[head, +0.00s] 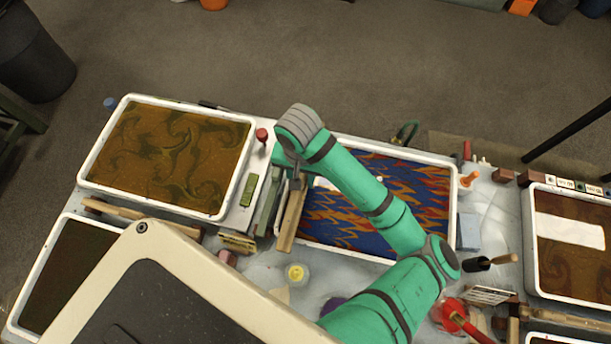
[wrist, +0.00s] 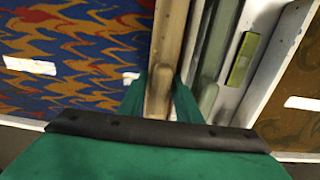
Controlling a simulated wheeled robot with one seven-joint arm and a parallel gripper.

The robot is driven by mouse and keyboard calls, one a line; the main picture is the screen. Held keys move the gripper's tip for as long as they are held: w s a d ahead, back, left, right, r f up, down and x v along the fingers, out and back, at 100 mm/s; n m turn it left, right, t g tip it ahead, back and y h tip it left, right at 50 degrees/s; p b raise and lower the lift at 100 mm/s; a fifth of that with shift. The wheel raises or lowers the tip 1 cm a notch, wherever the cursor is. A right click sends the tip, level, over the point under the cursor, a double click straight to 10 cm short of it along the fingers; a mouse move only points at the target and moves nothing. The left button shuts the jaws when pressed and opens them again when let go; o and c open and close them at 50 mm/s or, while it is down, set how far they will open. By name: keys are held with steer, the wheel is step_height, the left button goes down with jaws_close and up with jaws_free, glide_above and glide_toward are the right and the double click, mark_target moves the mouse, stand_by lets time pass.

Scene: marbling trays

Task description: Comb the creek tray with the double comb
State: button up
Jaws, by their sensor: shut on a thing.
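My gripper (head: 294,181) is shut on a long wooden bar (head: 291,222), which looks like a comb's back. In the wrist view the bar (wrist: 168,40) runs between the two green fingers (wrist: 160,88); no teeth show. The bar lies over the left edge of the middle tray (head: 452,205), which holds a blue, orange and red zigzag pattern. I cannot tell whether the bar touches the liquid. My arm hides part of this tray. No label shows which tray is the creek tray.
A tray with brown and green swirls (head: 250,150) stands to the left, with a green plate (head: 249,190) between the trays. A brown tray with a white strip (head: 529,235) is at the right. Wooden tools (head: 140,212), a yellow-topped jar (head: 296,273) and a red-lidded pot (head: 449,312) stand nearer.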

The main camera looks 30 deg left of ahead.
steer(key=shift+s+a+r, duration=0.1)
steer(key=shift+a+r, duration=0.35)
steer(key=shift+r, duration=0.1)
steer(key=shift+s+a+r, duration=0.1)
steer(key=shift+s+r, duration=0.05)
steer(key=shift+r, duration=0.35)
steer(key=shift+d+r, duration=0.2)
steer(key=shift+r, duration=1.25)
steer(key=shift+r, duration=0.1)
steer(key=shift+r, duration=1.9)
